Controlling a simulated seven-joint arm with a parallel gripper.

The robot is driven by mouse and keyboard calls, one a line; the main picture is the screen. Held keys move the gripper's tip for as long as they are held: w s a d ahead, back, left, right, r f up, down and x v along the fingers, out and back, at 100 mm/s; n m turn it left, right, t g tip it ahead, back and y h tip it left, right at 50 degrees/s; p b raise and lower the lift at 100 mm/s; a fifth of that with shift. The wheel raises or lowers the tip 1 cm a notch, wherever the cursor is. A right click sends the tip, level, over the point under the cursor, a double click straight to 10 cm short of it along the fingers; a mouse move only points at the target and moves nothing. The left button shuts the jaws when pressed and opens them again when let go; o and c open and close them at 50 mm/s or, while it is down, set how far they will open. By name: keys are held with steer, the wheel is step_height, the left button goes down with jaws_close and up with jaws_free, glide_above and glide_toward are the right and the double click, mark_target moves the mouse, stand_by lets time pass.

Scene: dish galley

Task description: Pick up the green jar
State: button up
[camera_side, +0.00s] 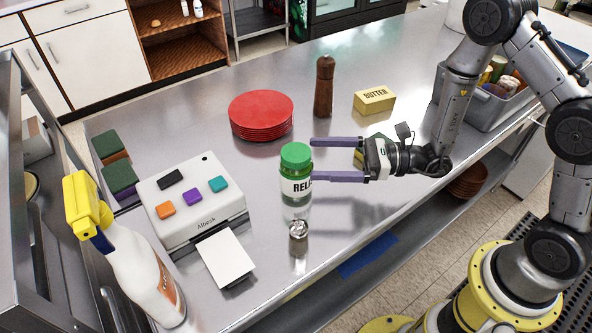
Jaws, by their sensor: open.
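The green jar (296,170) stands upright near the middle of the steel counter. It has a green lid, green contents and a white label with dark letters. My gripper (312,159) reaches in from the right with two purple fingers. The fingers are apart, so it is open. The nearer fingertip lies close to the jar's right side at label height, and the farther fingertip lies behind and right of the lid. I cannot tell whether the jar is between the fingers or touching one.
Red plates (261,114) are stacked behind the jar. A pepper mill (324,87) and a butter box (374,100) stand farther back. A white label printer (190,200) is left of the jar. A small silver-topped shaker (298,236) stands in front. A spray bottle (140,270) stands front left.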

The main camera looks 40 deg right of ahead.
mark_target(296, 152)
steer(key=shift+r+x, duration=0.2)
steer(key=shift+x, duration=1.25)
steer(key=shift+r+x, duration=0.15)
steer(key=shift+x, duration=1.25)
steer(key=shift+d, duration=0.1)
jaws_close()
